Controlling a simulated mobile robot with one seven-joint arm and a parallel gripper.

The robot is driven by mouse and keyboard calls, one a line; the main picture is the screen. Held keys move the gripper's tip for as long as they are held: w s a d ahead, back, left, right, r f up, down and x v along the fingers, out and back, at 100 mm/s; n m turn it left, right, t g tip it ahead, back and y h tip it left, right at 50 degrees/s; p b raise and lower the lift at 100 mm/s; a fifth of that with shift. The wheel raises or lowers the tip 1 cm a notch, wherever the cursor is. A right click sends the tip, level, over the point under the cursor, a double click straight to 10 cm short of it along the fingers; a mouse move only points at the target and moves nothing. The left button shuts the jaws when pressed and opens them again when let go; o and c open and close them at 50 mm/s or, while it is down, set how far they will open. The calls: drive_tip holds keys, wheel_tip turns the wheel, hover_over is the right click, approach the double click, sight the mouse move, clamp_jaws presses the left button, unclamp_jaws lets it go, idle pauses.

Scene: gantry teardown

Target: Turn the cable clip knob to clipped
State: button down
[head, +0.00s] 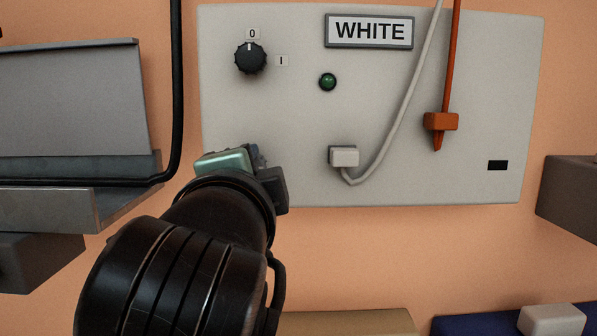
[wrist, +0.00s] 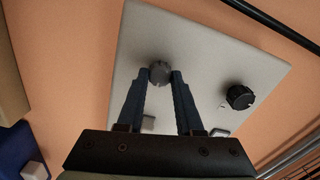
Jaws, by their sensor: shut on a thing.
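The grey clip knob (wrist: 159,72) sits on the pale panel (wrist: 150,35) in the wrist view. My gripper (wrist: 161,75) has its two dark fingers shut on it, one on each side. The knob's pointer and markings cannot be made out. In the head view my gripper (head: 245,165) is at the panel's lower left, and my arm hides the knob there. A white plug (head: 344,157) with a grey cable (head: 400,110) is in the panel to the right of my gripper.
A black dial (head: 250,58) above points to 0, beside a dark green lamp (head: 328,81). A WHITE sign (head: 369,31) and an orange plug (head: 440,122) are on the panel (head: 480,70). A grey metal tray (head: 75,100) and a black cable (head: 176,90) are close on the left.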

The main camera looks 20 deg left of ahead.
drive_tip(key=shift+r, duration=0.15)
drive_tip(key=c, duration=0.6)
unclamp_jaws()
drive_tip(key=shift+o, duration=0.2)
drive_tip(key=shift+f, duration=0.2)
